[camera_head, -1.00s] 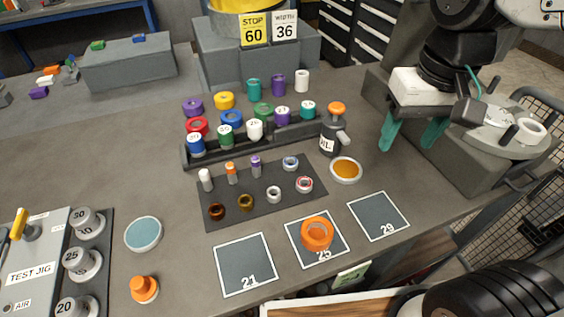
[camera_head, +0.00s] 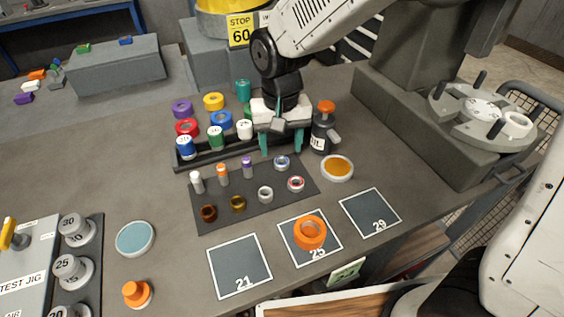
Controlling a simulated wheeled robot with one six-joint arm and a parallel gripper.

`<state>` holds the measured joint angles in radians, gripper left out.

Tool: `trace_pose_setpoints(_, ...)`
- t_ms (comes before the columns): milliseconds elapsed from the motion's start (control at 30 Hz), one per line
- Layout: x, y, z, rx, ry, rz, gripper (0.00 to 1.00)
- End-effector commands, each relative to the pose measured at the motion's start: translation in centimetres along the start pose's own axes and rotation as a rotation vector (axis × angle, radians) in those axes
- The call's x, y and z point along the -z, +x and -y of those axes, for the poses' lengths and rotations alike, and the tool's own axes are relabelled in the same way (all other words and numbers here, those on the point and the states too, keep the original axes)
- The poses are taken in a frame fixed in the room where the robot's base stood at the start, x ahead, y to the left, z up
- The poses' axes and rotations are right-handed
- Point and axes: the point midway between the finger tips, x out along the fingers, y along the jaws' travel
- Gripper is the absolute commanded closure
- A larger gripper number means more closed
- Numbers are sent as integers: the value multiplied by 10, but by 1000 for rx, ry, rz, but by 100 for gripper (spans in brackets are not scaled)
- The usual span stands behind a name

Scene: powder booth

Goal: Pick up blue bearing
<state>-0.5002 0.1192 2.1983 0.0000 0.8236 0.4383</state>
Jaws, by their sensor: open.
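The blue bearing (camera_head: 282,162) is a small ring with a blue and pale face, lying at the back right of the dark mat (camera_head: 216,220). My gripper (camera_head: 281,148) points down with its two teal fingers apart and nothing between them. In the picture the fingertips are just above and to either side of the blue bearing; their height over it is hard to tell. A red-and-white bearing (camera_head: 296,184) and a plain pale bearing (camera_head: 265,194) lie in front of it on the mat.
A black oil can (camera_head: 322,132) with an orange top stands close right of my gripper. A rack of colored rollers (camera_head: 215,138) is behind and left. An amber dish (camera_head: 337,168) is to the right.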

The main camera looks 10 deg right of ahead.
Motion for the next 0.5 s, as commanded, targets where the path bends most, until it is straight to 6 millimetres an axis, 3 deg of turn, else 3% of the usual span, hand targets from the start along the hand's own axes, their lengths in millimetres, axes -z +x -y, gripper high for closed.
trace_pose_setpoints(200,-1,32,-1,-1,0,2,43)
trace_pose_setpoints(500,0,39,-1,0,0,0,43)
